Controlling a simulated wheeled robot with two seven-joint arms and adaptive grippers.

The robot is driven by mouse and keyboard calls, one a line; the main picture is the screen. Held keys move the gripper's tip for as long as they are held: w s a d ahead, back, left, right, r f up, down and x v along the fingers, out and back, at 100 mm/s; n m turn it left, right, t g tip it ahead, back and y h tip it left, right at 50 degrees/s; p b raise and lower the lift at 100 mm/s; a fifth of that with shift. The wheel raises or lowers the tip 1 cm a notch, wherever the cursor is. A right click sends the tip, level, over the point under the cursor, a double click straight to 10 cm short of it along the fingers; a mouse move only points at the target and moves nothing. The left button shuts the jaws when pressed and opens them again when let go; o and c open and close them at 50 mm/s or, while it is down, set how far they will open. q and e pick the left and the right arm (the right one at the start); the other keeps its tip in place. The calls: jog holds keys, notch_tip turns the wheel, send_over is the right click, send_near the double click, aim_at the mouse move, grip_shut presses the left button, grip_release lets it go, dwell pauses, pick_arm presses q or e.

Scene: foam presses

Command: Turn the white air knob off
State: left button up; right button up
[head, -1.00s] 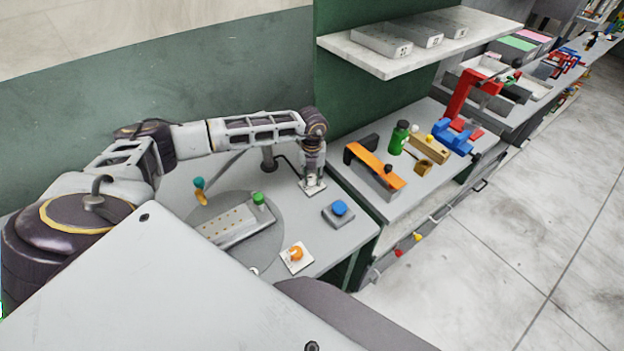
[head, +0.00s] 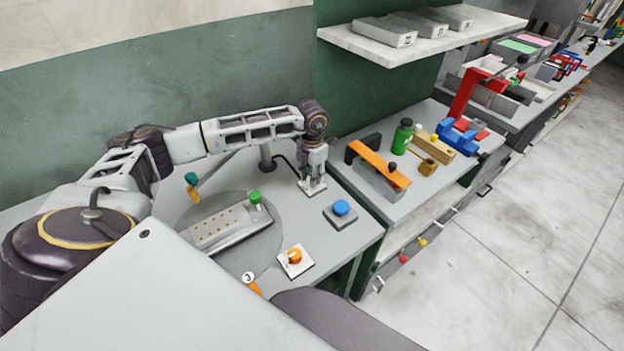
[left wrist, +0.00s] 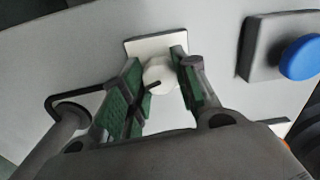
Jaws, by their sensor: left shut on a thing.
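The white air knob (left wrist: 159,76) sits on a white square plate (left wrist: 155,45) on the grey table, seen in the left wrist view. A dark pointer line shows on the knob. My left gripper (left wrist: 160,80) has its green-padded fingers on both sides of the knob and is shut on it. In the head view my left gripper (head: 312,184) points down over the white plate at the table's back right, and it hides the knob there. My right gripper is not in view.
A blue button on a grey box (head: 341,210) stands close to the right of the knob. An orange knob on a white plate (head: 295,260) is nearer. A perforated grey fixture (head: 225,228) lies left. A post (head: 267,155) stands behind.

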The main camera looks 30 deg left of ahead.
pick_arm(q)
jog(key=shift+w+m+b, duration=0.1)
jog(key=shift+m+b, duration=0.3)
jog(key=shift+m, duration=0.3)
jog(key=shift+r+m+b, duration=0.1)
jog(key=shift+m+b, duration=0.4)
jog(key=shift+m, duration=0.7)
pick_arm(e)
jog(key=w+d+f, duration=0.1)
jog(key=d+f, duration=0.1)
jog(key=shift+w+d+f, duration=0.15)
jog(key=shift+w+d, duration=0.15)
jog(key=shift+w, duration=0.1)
